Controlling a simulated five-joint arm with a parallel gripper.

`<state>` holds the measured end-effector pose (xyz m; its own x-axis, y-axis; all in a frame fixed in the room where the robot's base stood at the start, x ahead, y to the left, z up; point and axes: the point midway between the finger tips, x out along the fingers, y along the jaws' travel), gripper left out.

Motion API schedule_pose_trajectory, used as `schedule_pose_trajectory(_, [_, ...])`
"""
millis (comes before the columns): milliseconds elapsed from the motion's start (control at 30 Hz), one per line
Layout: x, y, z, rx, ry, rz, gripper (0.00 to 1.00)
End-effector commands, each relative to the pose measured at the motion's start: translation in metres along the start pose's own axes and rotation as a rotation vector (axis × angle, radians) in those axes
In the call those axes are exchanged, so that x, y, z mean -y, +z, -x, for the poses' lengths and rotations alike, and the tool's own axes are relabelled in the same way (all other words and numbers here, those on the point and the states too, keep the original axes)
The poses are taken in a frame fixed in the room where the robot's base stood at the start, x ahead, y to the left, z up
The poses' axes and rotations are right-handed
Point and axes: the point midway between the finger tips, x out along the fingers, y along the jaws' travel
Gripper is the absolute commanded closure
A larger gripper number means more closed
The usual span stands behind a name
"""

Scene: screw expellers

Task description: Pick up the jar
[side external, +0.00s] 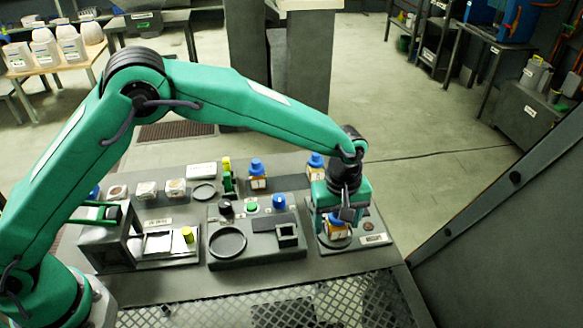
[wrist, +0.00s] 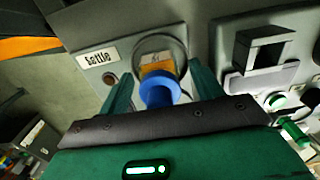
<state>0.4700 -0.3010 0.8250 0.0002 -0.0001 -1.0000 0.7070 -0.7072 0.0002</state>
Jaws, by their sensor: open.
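A jar with a blue lid and orange contents (wrist: 160,88) stands on a round pad in the "Settle" station in the wrist view. In the side external view the jar (side external: 338,230) shows partly below my gripper (side external: 338,216), its top mostly hidden by the fingers. My gripper points down over it. In the wrist view my gripper (wrist: 160,72) is open, with one green finger on each side of the blue lid and visible gaps between lid and fingers.
A panel with a round recess (side external: 227,242), buttons and a square socket (side external: 288,236) lies to the left. A large grey slanted panel (side external: 510,230) rises at right.

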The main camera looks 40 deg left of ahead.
Motion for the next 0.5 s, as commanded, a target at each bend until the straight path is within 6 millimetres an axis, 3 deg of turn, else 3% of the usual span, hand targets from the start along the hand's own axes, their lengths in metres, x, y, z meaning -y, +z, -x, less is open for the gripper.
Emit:
schedule_pose_trajectory(267, [0.0001, 0.0, 0.0002, 0.0, 0.0, 0.0, 0.35])
schedule_pose_trajectory(500, [0.0001, 0.0, 0.0003, 0.0, 0.0, 0.0, 0.78])
